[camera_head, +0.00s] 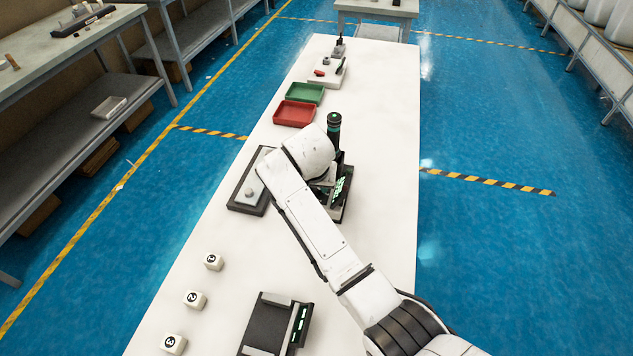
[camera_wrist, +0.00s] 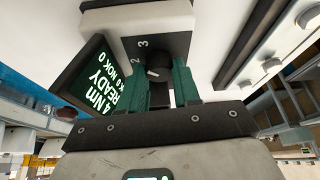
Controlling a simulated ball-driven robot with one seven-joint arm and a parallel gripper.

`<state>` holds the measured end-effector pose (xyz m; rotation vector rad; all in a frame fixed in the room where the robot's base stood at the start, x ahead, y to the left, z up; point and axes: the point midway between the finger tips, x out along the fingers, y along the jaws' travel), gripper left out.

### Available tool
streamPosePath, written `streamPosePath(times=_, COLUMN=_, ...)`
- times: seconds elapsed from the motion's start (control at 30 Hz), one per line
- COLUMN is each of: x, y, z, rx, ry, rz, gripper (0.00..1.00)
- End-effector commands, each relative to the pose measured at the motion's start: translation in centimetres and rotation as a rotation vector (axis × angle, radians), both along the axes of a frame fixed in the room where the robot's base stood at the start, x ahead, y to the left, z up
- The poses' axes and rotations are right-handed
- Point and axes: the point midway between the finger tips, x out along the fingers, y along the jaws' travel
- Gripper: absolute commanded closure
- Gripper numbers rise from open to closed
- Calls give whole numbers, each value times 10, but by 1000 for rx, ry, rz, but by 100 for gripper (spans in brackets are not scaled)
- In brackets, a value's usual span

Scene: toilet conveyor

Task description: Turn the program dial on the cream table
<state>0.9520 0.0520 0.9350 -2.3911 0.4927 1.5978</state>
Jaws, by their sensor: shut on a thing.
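The program dial (camera_wrist: 158,72) shows in the wrist view as a dark round knob with a pale mark, on a dark panel numbered 2 and 3. My gripper (camera_wrist: 161,74) is shut on the dial, one green finger on each side. A screen (camera_wrist: 91,77) beside it reads "4 Nm READY" and "NOK 0", tilted in the picture. In the head view, the dark device with the green-lit screen (camera_head: 340,189) stands on the long cream table (camera_head: 375,270). My arm hides the dial and my gripper there.
A grey plate with a pale knob (camera_head: 249,190) lies left of my arm. Red (camera_head: 294,113) and green (camera_head: 305,93) trays sit farther back. White numbered cubes (camera_head: 195,299) and another dark device (camera_head: 268,322) are nearer. The table's right side is mostly clear.

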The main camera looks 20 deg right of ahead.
Motion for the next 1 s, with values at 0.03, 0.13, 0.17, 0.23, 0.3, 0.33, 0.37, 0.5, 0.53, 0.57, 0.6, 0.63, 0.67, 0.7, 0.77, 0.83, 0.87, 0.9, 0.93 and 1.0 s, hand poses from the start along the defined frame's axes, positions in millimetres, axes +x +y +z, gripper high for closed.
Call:
streamPosePath(times=0.03, x=1, y=2, z=0, rx=0, ry=-1, rz=-38, gripper=99)
streamPosePath(times=0.13, x=1, y=2, z=0, rx=1, ry=-2, rz=-121, gripper=99)
streamPosePath(times=0.17, x=1, y=2, z=0, rx=0, ry=-1, rz=-144, gripper=99)
streamPosePath(times=0.23, x=1, y=2, z=0, rx=1, ry=-1, rz=-193, gripper=99)
streamPosePath(times=0.3, x=2, y=2, z=0, rx=0, ry=-3, rz=-239, gripper=99)
streamPosePath(times=0.33, x=2, y=2, z=0, rx=1, ry=-3, rz=-257, gripper=99)
streamPosePath(times=0.37, x=2, y=2, z=0, rx=1, ry=-2, rz=-272, gripper=99)
streamPosePath(times=0.5, x=2, y=2, z=0, rx=0, ry=-3, rz=-333, gripper=99)
streamPosePath(times=0.53, x=2, y=2, z=0, rx=1, ry=-3, rz=-344, gripper=99)
streamPosePath(times=0.57, x=2, y=2, z=0, rx=1, ry=-3, rz=-353, gripper=99)
streamPosePath(times=0.6, x=2, y=2, z=0, rx=1, ry=-2, rz=-363, gripper=99)
streamPosePath(times=0.63, x=2, y=2, z=1, rx=1, ry=-2, rz=-370, gripper=99)
streamPosePath(times=0.67, x=2, y=2, z=1, rx=1, ry=-2, rz=-376, gripper=99)
streamPosePath(times=0.7, x=2, y=2, z=1, rx=2, ry=-2, rz=-382, gripper=99)
streamPosePath(times=0.77, x=2, y=2, z=1, rx=1, ry=-2, rz=-389, gripper=99)
streamPosePath(times=0.83, x=2, y=2, z=1, rx=1, ry=-3, rz=-393, gripper=99)
streamPosePath(times=0.87, x=2, y=2, z=1, rx=1, ry=-2, rz=-394, gripper=99)
streamPosePath(times=0.9, x=2, y=2, z=1, rx=1, ry=-3, rz=-395, gripper=99)
streamPosePath(times=0.93, x=2, y=2, z=1, rx=2, ry=-3, rz=-396, gripper=99)
streamPosePath(times=1.0, x=2, y=2, z=1, rx=2, ry=-3, rz=-396, gripper=99)
